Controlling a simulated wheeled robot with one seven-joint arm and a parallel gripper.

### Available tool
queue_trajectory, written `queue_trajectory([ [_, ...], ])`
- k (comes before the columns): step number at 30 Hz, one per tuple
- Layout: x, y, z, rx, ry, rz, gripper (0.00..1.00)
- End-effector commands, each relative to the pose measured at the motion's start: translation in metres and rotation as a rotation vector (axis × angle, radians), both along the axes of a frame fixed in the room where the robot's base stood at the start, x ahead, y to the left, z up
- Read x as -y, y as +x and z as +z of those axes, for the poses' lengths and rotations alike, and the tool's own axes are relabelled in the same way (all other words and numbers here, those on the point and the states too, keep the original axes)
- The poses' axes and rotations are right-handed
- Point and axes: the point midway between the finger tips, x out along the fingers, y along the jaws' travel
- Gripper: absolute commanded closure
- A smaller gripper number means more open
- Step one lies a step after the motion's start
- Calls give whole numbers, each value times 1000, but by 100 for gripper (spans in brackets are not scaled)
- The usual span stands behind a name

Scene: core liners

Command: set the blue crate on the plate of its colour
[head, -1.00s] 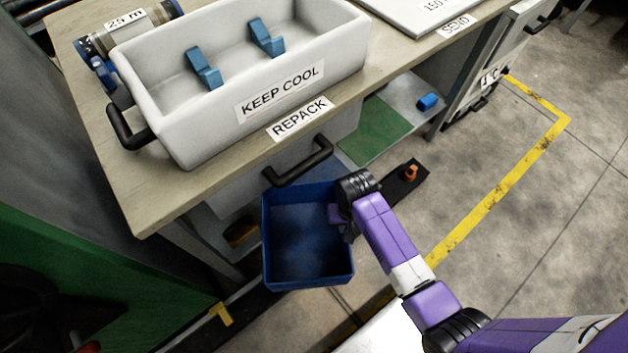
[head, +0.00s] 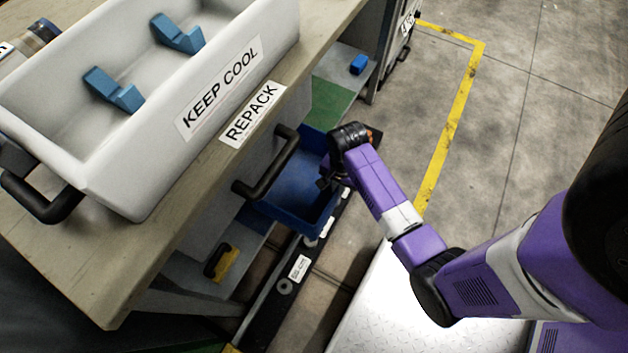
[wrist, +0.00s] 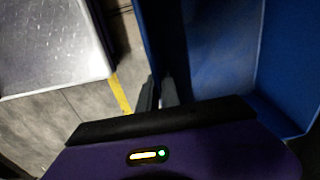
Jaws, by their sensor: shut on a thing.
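The blue crate (head: 288,222) is an open, empty-looking box beside the workbench, partly hidden behind the bench's black handle. My gripper (head: 328,182) is shut on its right wall in the head view. In the wrist view the crate (wrist: 215,50) fills the right side, and my gripper (wrist: 159,94) has its dark fingers on either side of the wall. I cannot tell how far the crate is above what lies below it.
The workbench (head: 140,250) carries a white KEEP COOL tub (head: 240,62) with blue blocks. Its lower shelf has a green mat (head: 330,105), a small blue object (head: 358,64) and a yellow-and-black item (head: 222,262). Open floor (head: 500,110) with a yellow line lies right.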

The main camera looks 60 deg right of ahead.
Motion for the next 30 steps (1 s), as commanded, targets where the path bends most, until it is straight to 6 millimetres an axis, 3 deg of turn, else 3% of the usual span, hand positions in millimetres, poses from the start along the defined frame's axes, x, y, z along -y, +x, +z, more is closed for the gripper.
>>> queue_trajectory([
  [3, 0, 30, 0, 7, -3, 2, 100],
  [9, -1, 58, 0, 4, -2, 0, 100],
  [19, -2, 81, 0, 5, -2, 3, 100],
  [24, -2, 77, -29, 2, -1, 1, 100],
  [30, -2, 77, -34, 4, -2, 1, 100],
])
